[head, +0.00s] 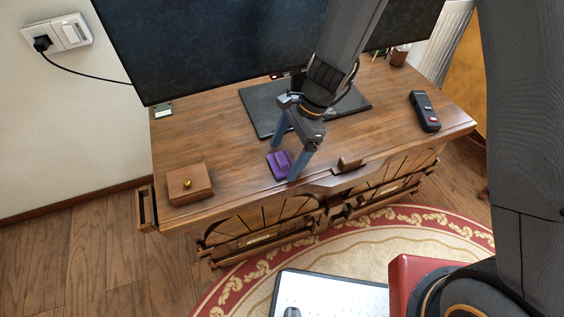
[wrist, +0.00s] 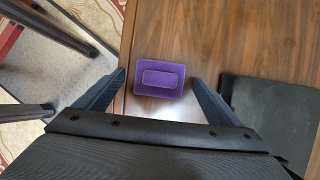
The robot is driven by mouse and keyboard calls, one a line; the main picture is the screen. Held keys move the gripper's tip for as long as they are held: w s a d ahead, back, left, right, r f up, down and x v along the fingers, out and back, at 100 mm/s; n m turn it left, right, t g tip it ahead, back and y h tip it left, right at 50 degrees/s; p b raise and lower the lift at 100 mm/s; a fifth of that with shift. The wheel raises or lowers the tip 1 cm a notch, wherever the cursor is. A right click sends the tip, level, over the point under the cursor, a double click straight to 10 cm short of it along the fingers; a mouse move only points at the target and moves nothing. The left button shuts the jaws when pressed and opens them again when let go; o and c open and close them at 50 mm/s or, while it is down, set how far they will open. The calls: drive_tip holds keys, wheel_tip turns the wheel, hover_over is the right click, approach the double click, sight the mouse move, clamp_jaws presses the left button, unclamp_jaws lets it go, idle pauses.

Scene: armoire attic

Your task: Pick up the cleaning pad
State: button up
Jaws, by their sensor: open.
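The cleaning pad (head: 280,164) is a small purple block with a raised middle part. It lies on the wooden cabinet top near its front edge. My gripper (head: 286,162) is open above the pad, with one dark blue finger to each side of it in the head view. In the wrist view the pad (wrist: 160,80) lies ahead of and between the two spread fingers of my gripper (wrist: 163,78). Nothing is held. I cannot tell the exact height of the fingertips over the wood.
A wooden box with a brass knob (head: 189,184) stands at the left on the cabinet top (head: 225,135). A dark monitor stand (head: 262,108) lies behind the pad, under a large screen (head: 215,45). A black handheld device (head: 424,111) lies at the right. The wood around the pad is clear.

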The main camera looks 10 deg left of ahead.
sight(285, 158)
drive_tip(key=shift+s+a+f, duration=0.1)
drive_tip(key=shift+a+f, duration=0.05)
drive_tip(key=shift+f, duration=0.3)
drive_tip(key=c, duration=1.2)
wheel_tip(285, 158, up, 10)
drive_tip(key=shift+r+p, duration=0.1)
drive_tip(key=shift+p, duration=0.5)
drive_tip(key=shift+c, duration=0.2)
